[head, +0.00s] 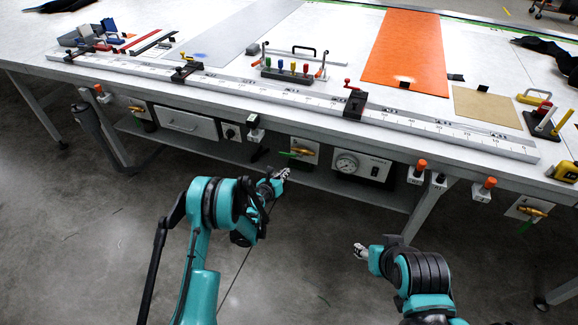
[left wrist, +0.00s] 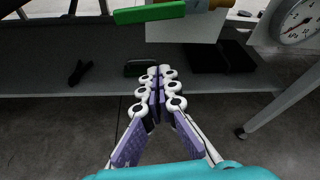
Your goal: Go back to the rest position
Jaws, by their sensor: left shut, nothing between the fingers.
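My left gripper (head: 284,173) is in front of the long work table, below the level of its top and short of its front edge. In the left wrist view its two fingers (left wrist: 158,76) are together, shut with nothing between them. My right gripper (head: 360,250) is lower and nearer to me, over the floor in front of the table. Only its small tip shows, so I cannot tell whether it is open or shut. Both grippers appear apart from the table.
The white table (head: 330,22) has a long ruler rail (head: 250,92) along its front. A green-handled valve (head: 298,152) and a pressure gauge (head: 346,164) are mounted below the front edge, close to my left gripper. A lower shelf (head: 340,188) runs beneath. The floor before the table is clear.

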